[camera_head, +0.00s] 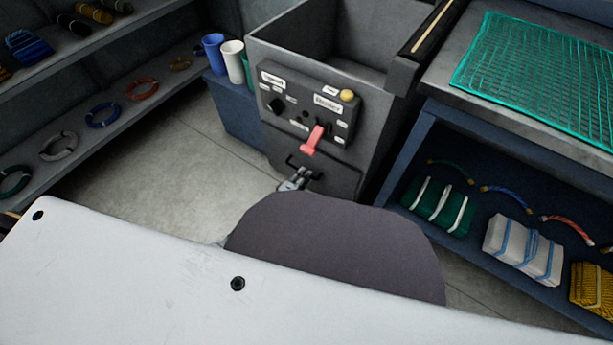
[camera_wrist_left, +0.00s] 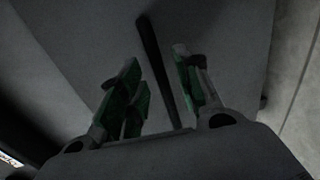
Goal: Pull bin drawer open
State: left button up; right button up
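The bin drawer (camera_head: 340,182) is the grey lower front of the machine, under the control panel. It looks closed, though my body hides its lower part in the head view. Its black bar handle (camera_head: 291,161) shows at the top of the front. My left gripper (camera_head: 297,181) is right at the handle. In the left wrist view the dark handle (camera_wrist_left: 157,58) runs between the green-padded fingers of the left gripper (camera_wrist_left: 163,85). The fingers are apart, with a gap visible on both sides of the bar. My right gripper is in no view.
A red lever (camera_head: 313,140) and a yellow button (camera_head: 347,95) stick out above the drawer. A blue bench with cups (camera_head: 232,62) stands left. A workbench with a green net (camera_head: 540,75) stands close on the right. Floor (camera_head: 150,165) is clear at left.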

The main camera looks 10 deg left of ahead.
pick_arm(q)
jog(key=shift+b+x, duration=0.55)
jog(key=shift+x, duration=0.75)
grip_shut()
